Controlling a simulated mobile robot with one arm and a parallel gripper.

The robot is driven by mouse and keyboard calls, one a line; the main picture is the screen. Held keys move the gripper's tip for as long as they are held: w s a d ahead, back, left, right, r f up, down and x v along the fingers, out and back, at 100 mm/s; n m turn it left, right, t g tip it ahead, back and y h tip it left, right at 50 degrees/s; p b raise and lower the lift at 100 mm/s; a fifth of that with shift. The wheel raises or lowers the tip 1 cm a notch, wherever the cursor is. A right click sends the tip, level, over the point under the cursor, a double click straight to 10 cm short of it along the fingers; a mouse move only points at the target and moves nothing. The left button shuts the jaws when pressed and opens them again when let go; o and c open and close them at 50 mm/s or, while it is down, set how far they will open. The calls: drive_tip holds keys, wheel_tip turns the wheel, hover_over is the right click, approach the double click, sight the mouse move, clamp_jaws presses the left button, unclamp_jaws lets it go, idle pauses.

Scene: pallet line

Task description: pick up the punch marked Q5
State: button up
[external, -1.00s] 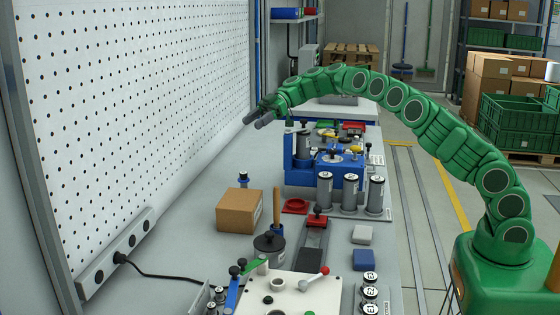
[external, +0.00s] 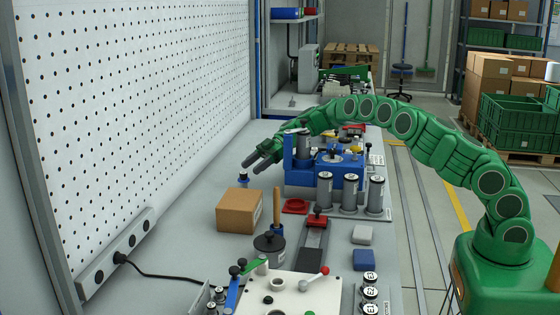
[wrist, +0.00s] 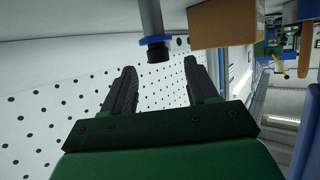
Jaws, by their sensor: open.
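I cannot read the mark Q5 on anything. Three grey cylinders with labelled white tops (external: 350,190) stand in a row on the bench, their letters too small to read. A small piece with a blue collar and dark top (external: 243,179) stands behind the cardboard box. In the wrist view, what looks like the same piece is a grey shaft with a blue ring and black end (wrist: 154,35), just beyond the fingertips. My gripper (external: 252,166) is open and empty, just above this piece in the external view. Both fingers (wrist: 160,70) show apart in the wrist view.
The cardboard box (external: 239,211) stands close to the collared piece. A blue fixture (external: 325,182) lies right of my gripper, beneath my arm. A perforated wall panel (external: 130,90) borders the bench on the left.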

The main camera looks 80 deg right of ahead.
sight(240, 180)
drive_tip(key=shift+x, duration=3.4)
drive_tip(key=shift+d+f, duration=0.1)
drive_tip(key=shift+f, duration=0.05)
drive_tip(key=shift+c, duration=0.3)
clamp_jaws()
